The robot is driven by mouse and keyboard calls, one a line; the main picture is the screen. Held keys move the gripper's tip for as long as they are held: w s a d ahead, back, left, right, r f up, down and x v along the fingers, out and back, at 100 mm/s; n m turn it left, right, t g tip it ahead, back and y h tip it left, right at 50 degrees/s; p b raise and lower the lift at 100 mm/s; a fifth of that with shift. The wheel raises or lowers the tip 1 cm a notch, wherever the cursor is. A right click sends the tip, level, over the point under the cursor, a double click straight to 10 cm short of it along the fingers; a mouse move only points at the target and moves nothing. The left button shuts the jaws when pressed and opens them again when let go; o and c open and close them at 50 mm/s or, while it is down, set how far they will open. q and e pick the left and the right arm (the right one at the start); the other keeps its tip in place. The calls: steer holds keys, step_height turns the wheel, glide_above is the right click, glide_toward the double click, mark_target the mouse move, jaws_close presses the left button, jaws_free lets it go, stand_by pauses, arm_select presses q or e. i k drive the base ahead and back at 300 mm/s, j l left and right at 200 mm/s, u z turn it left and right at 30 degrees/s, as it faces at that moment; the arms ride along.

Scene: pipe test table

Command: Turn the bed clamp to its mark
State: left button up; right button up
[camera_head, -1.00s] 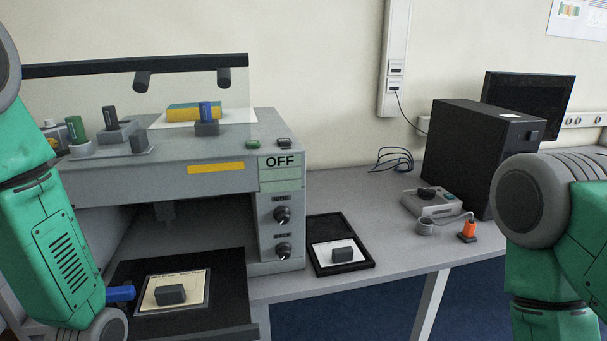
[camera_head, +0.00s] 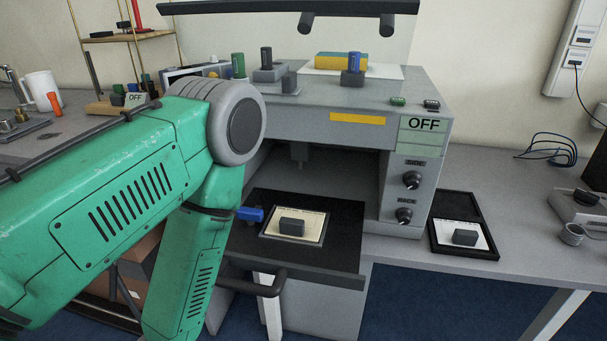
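The bed (camera_head: 341,256) is a black slab sticking out of the front of a grey test machine (camera_head: 300,105). On it lies a pale plate (camera_head: 277,234) with a dark grey block (camera_head: 292,227). A blue lever (camera_head: 249,214) at the bed's left edge appears to be the bed clamp. It points sideways, and my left arm partly hides its left end. I cannot make out its mark. My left arm comes in from the left and bends down beside the bed. Its gripper is out of view below. My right gripper is not in view.
A dark handle (camera_head: 262,286) is below the bed's front. The machine's panel reads OFF (camera_head: 424,124) above two black knobs. A black tray (camera_head: 467,251) with a block lies to the right on the table. A mug (camera_head: 41,91) and a wooden rack stand at the left.

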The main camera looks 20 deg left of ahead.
mark_target(252, 215)
steer(key=u, duration=1.1)
